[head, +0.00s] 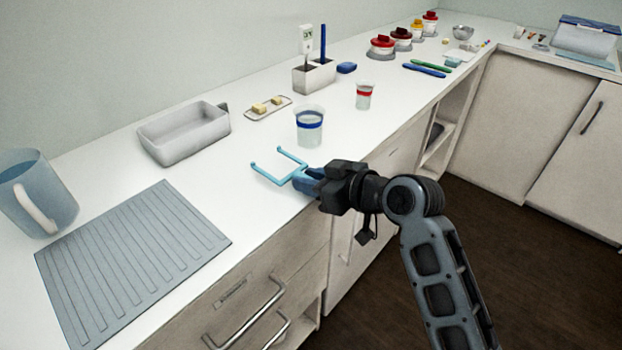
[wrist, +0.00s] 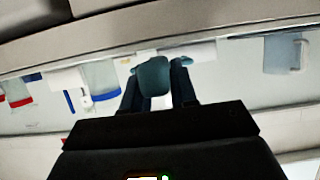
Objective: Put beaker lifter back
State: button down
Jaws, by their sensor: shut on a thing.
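The beaker lifter (head: 268,178) is a light blue two-pronged fork with a darker blue handle. My gripper (head: 316,183) is shut on its handle at the counter's front edge, with the prongs pointing left over the white counter. In the wrist view the lifter's blue handle (wrist: 153,77) sits between the fingers of my gripper (wrist: 158,92). I cannot tell whether the lifter touches the counter. A beaker with a blue band (head: 309,128) stands just behind the prongs, apart from them. A smaller beaker with a red band (head: 364,96) stands farther right.
A grey ribbed mat (head: 130,262) and a blue pitcher (head: 40,190) are at the left. A grey tray (head: 184,134) stands behind. Drawer handles (head: 245,318) stick out below the counter.

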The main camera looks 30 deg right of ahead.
jog(key=shift+f+b, duration=0.3)
jog(key=shift+f, duration=0.15)
jog(key=c, duration=0.8)
grip_release()
jog(key=v, duration=0.7)
jog(key=shift+s+r+b, duration=0.15)
jog(key=shift+s+b, duration=0.2)
jog(key=shift+s, duration=0.05)
jog(key=s+a+f+m+h, duration=0.15)
jog(key=s+f, duration=0.25)
jog(key=s, duration=0.4)
jog(key=s+a+f+m+h, duration=0.1)
jog(key=s+f+m+h, duration=0.2)
jog(key=s+f, duration=0.3)
jog(key=s+a+r+t, duration=0.1)
jog(key=s+r, duration=0.2)
jog(key=s, duration=0.6)
jog(key=s+a+r+t, duration=0.1)
jog(key=s+r, duration=0.3)
jog(key=s, duration=0.6)
jog(key=shift+s+a+r+n, duration=0.15)
jog(key=shift+s+r+n, duration=0.05)
jog(key=shift+s+n, duration=0.15)
